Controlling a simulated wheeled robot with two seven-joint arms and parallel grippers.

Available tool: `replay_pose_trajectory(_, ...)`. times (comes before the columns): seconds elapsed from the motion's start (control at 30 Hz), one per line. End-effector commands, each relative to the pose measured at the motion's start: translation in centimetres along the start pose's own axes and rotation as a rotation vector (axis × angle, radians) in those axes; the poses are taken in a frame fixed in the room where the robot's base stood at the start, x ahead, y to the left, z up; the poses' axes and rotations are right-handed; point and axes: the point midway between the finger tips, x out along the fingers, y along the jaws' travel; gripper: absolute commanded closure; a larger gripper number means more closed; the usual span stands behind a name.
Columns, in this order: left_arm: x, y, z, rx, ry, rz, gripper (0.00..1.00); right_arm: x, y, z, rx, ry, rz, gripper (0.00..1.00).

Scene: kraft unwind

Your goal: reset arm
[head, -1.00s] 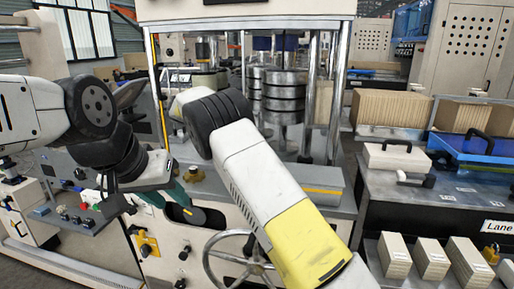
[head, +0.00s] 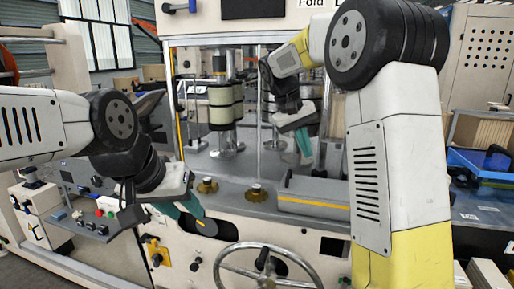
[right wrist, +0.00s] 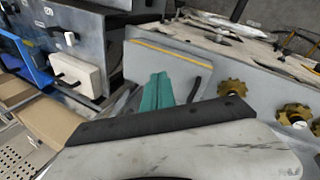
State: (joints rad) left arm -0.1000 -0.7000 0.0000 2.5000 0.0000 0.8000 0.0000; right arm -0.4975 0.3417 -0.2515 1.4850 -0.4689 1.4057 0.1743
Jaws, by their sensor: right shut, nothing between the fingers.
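My left gripper (head: 190,208) hangs at the left front of the machine, by the control panel. Its teal fingers point down to the right, and whether they are apart cannot be made out. My right arm rises at the right of the head view and bends back toward the machine. My right gripper (head: 304,143) is in front of the machine's open bay, above the grey block with a yellow stripe. In the right wrist view its teal fingers (right wrist: 157,92) lie side by side, shut and empty.
The control panel (head: 95,217) with buttons is below my left arm. A handwheel (head: 268,268) is at the front centre. Brass knobs (head: 257,194) stand on the machine ledge near the grey striped block (head: 312,199). A blue tray (head: 480,164) is at the right.

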Motion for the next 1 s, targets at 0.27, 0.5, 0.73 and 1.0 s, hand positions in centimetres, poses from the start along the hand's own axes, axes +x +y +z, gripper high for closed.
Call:
replay_pose_trajectory(0.27, 0.0, 0.0, 0.0, 0.0, 0.0, 0.0, 0.64, -0.9, 0.9, 10.4, 0.057, 0.173, -0.29, 1.0)
replay_pose_trajectory(0.5, 0.0, 0.0, 0.0, 0.0, 0.0, 0.0, 0.64, -1.1, -1.4, 19.0, 0.133, 0.354, -0.446, 1.0)
replay_pose_trajectory(0.73, 0.0, 0.0, 0.0, 0.0, 0.0, 0.0, 0.64, 0.0, -4.1, 24.2, 0.204, 0.484, -0.504, 1.0)
replay_pose_trajectory(1.0, 0.0, 0.0, 0.0, 0.0, 0.0, 0.0, 0.64, 0.6, -5.0, 25.5, 0.225, 0.52, -0.513, 1.0)
